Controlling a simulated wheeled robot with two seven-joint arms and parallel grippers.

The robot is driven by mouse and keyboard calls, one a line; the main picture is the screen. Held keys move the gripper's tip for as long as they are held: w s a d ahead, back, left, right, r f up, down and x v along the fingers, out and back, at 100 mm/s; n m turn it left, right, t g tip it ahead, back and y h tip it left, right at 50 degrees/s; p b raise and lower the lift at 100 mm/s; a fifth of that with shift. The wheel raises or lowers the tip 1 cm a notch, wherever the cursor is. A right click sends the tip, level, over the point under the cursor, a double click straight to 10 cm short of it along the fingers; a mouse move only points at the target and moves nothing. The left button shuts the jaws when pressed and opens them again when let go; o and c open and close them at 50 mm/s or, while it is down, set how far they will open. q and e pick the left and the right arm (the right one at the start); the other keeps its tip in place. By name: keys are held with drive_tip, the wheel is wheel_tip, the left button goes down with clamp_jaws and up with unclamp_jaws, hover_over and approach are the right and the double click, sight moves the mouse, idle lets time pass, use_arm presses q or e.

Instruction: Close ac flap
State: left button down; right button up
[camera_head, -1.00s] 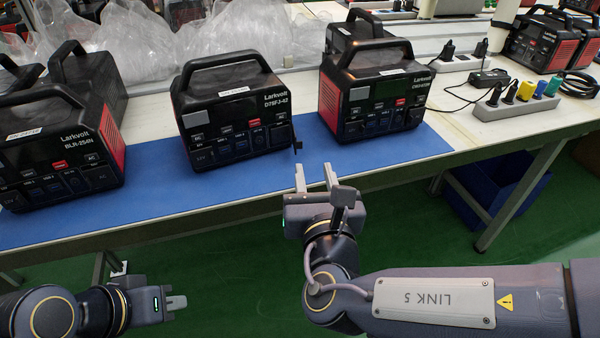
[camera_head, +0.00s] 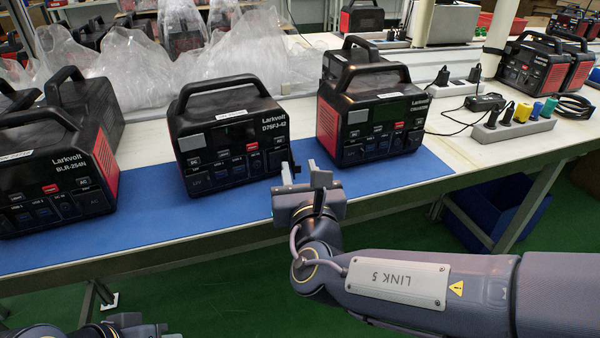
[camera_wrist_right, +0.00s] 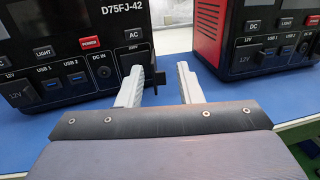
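The middle power station (camera_head: 230,135), black with "D75FJ-42" on its front, stands on the blue mat. In the right wrist view its AC panel (camera_wrist_right: 135,38) is at the station's lower right corner. A small dark flap (camera_wrist_right: 156,78) sticks out beside this panel, swung open. My right gripper (camera_head: 299,168) is open and empty in front of that corner. In the right wrist view its pale fingers (camera_wrist_right: 161,72) stand either side of the flap, the left finger closer to it; contact is unclear. My left gripper (camera_head: 145,327) is low at the bottom left, partly cut off.
A red-sided station (camera_head: 372,110) stands close on the right, with a gap between it and the middle one. Another station (camera_head: 55,165) is on the left. The blue mat (camera_head: 190,222) is clear in front. A power strip (camera_head: 515,128) with plugs lies at right.

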sight(291, 157)
clamp_jaws()
drive_tip(key=shift+a+h, duration=0.15)
drive_tip(key=shift+h, duration=0.15)
drive_tip(key=m+h+p, duration=0.1)
drive_tip(key=a+m+h+p, duration=0.1)
drive_tip(key=shift+s+a+r+h+p, duration=0.1)
drive_tip(key=shift+s+r+h+p, duration=0.05)
drive_tip(key=shift+h+p, duration=0.2)
drive_tip(key=a+m+h+p, duration=0.1)
drive_tip(key=h, duration=0.1)
drive_tip(key=m+g+h+p, duration=0.1)
drive_tip(key=m+h+p, duration=0.1)
drive_tip(key=a+m+h+p, duration=0.1)
drive_tip(key=h+p, duration=0.1)
drive_tip(key=h, duration=0.1)
drive_tip(key=shift+a+m, duration=0.3)
drive_tip(key=shift+m, duration=0.1)
drive_tip(key=shift+w+a+m+g+h+p, duration=0.25)
drive_tip(key=shift+m+g+h+p, duration=0.3)
drive_tip(key=shift+h+p, duration=0.2)
drive_tip(key=shift+w+a+m+g+h+p, duration=0.1)
drive_tip(key=shift+a+m+g+h+p, duration=0.1)
drive_tip(key=shift+m+g+h+p, duration=0.5)
